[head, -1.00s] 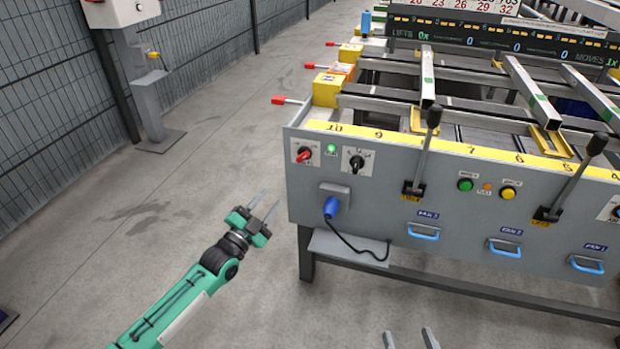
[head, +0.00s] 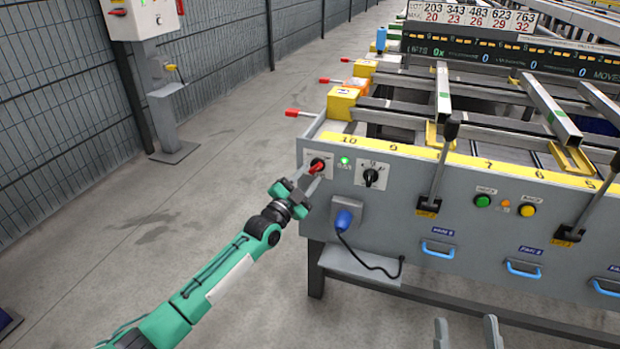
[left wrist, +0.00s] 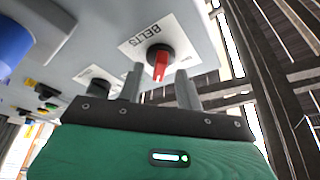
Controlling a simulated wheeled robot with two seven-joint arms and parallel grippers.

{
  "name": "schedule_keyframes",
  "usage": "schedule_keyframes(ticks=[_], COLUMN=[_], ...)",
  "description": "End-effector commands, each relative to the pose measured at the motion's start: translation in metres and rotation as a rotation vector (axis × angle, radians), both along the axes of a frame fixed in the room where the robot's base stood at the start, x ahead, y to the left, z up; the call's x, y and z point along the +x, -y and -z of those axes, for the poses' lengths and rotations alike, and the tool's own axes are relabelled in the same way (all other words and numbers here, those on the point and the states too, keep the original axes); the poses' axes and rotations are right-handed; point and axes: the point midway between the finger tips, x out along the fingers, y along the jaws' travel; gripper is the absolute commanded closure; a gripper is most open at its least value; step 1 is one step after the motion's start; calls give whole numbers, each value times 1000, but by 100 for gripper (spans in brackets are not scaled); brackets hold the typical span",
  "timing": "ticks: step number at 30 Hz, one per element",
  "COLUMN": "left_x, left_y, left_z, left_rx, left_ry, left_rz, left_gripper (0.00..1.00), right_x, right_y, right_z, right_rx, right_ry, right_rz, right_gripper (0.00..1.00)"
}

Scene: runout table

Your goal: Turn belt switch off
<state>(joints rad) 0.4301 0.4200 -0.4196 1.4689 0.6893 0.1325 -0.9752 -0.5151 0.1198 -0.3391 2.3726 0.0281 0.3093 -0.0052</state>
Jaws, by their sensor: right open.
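The belt switch is a red rotary knob (head: 317,168) on a white plate at the left end of the grey panel. In the left wrist view the plate reads BELTS and the red knob (left wrist: 160,62) shows on a dark round base. My left gripper (head: 311,186) is at the switch. Its two fingers (left wrist: 160,88) are apart, with the red knob seen between their tips; I cannot tell whether they touch it. My right gripper (head: 467,333) is open and empty at the bottom edge, its fingertips showing.
A lit green lamp (head: 345,160) and a black rotary knob (head: 371,175) are right of the switch. A blue plug (head: 344,219) with a cable sits below. Black levers (head: 438,165) and green and yellow buttons lie further right. Open floor is left of the table.

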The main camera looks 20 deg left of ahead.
Motion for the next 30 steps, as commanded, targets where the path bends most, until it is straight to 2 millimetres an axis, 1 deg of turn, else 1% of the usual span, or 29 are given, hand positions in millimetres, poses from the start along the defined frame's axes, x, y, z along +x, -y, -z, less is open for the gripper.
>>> schedule_keyframes(ticks=[4, 14, 15, 20, 30], left_x=[9, 12, 12, 12, 12], left_y=[3, 4, 4, 4, 5], left_z=[-2, -3, -4, -4, -3], left_rx=[1, 0, 0, 0, -28], left_ry=[0, -1, -1, -1, -1], left_rz=[0, 0, 1, 1, 1], left_gripper=[65, 65, 68, 100, 100], right_x=[-2, -3, -3, -3, -2], right_y=[3, 4, 4, 4, 3], right_z=[-9, -12, -12, -12, -12], right_rx=[13, 16, 16, 16, 13], right_ry=[52, 70, 70, 70, 56], right_rz=[8, 10, 10, 10, 8], right_gripper=[39, 39, 39, 39, 39])
